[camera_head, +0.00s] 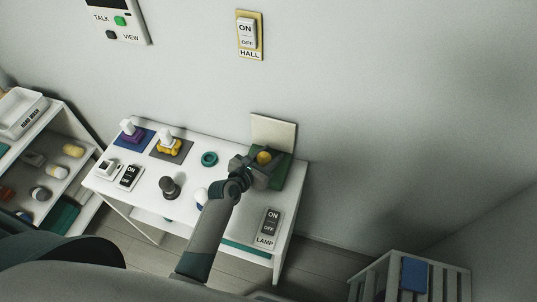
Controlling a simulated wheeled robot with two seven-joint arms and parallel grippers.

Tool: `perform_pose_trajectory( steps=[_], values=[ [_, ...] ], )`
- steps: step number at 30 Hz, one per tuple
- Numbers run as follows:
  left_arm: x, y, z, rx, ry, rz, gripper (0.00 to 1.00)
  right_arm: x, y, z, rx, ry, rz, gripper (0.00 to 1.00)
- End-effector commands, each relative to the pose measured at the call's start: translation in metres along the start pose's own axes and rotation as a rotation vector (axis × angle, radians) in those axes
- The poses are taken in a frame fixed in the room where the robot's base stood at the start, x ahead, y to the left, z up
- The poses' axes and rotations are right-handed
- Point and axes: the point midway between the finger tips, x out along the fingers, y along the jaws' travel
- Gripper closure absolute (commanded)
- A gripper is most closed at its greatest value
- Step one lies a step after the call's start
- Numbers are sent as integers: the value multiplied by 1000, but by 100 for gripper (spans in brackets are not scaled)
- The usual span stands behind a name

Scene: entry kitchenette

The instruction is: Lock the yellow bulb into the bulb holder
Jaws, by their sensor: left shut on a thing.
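The yellow bulb (264,157) is at the right rear of the white table. My left gripper (261,166) is shut on it, and the bulb's rounded yellow top shows between the fingers. Bulb and gripper are over a dark green base (284,171) with a cream upright panel (273,131) behind it. The bulb holder is not clearly visible; my gripper covers the area under the bulb. I cannot tell whether the bulb touches a socket. My right gripper is not in view.
On the table (222,232) are a lamp switch (269,224), a teal ring (209,159), a dark knob (170,188), and purple (131,136) and yellow (168,146) pieces with white tops. Shelves (60,148) stand left; a slatted crate (440,284) stands lower right.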

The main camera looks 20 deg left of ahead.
Motion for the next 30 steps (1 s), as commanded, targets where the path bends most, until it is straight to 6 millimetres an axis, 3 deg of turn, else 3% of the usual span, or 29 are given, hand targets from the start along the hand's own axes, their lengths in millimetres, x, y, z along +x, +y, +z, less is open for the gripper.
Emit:
perform_pose_trajectory(
  steps=[20, 21, 23, 30],
  values=[
    [-2, -11, 3, 166, -4, -381, 100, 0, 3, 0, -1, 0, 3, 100],
    [-3, -14, 2, 164, -4, -384, 57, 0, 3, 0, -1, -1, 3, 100],
    [-3, -14, 2, 163, -4, -381, 43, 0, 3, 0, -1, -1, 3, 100],
    [-3, -13, 1, 162, -2, -379, 43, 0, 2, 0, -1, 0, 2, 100]
  ],
)
